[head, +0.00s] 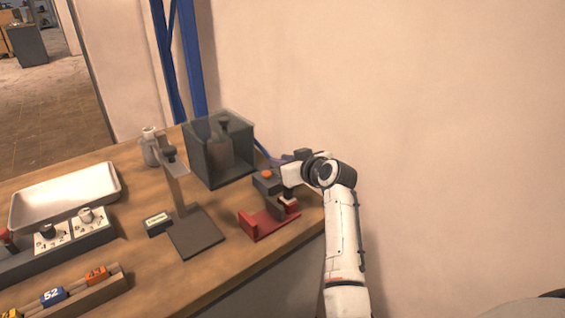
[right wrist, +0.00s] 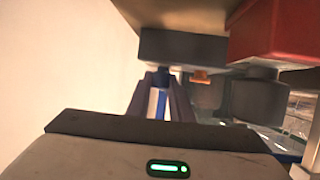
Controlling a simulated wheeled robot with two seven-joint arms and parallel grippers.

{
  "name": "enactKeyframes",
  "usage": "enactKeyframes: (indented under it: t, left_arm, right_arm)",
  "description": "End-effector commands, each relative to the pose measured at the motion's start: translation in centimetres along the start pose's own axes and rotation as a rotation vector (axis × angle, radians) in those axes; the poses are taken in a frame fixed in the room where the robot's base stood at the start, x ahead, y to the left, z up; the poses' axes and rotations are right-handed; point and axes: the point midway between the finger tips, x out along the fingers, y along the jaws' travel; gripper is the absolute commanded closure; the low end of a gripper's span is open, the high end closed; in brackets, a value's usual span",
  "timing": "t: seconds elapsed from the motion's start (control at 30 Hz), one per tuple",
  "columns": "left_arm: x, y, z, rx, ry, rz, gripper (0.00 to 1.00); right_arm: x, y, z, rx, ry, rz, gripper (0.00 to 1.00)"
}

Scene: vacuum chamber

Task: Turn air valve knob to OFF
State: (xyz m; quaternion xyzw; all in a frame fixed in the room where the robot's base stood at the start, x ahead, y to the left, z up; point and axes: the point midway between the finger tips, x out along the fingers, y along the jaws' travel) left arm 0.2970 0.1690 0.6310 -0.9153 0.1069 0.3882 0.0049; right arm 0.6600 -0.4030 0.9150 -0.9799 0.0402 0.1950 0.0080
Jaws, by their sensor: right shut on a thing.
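The air valve is a dark block (head: 264,184) on a red base (head: 262,226) near the bench's right edge, with an orange part (head: 267,173) on top. In the right wrist view the dark block (right wrist: 185,47) fills the upper middle, and the orange part (right wrist: 201,76) shows beside the fingers. My right gripper (right wrist: 161,82) is shut on a small blue piece at the block, which looks like the air valve knob (right wrist: 162,76). The fingers mostly cover it, so its setting cannot be read. My left gripper is not in view.
A clear vacuum chamber (head: 230,160) stands just behind the valve. A dark-based stand (head: 195,234) is to its left. A white tray (head: 66,197), a knob panel (head: 62,250) and a wooden rack (head: 80,295) lie further left. The wall is close on the right.

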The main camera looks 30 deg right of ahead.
Motion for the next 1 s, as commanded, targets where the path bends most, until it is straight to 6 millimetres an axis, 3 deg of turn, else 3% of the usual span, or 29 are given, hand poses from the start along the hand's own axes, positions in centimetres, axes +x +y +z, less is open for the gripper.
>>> enactKeyframes:
  t: [0.6,1.0]
  left_arm:
    - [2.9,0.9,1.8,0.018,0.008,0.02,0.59]
    - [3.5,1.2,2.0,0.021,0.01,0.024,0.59]
  right_arm:
    - [0.2,0.3,0.4,-0.171,-0.002,-0.404,1.0]
    - [0.1,0.1,0.1,-0.213,-0.001,-0.513,1.0]
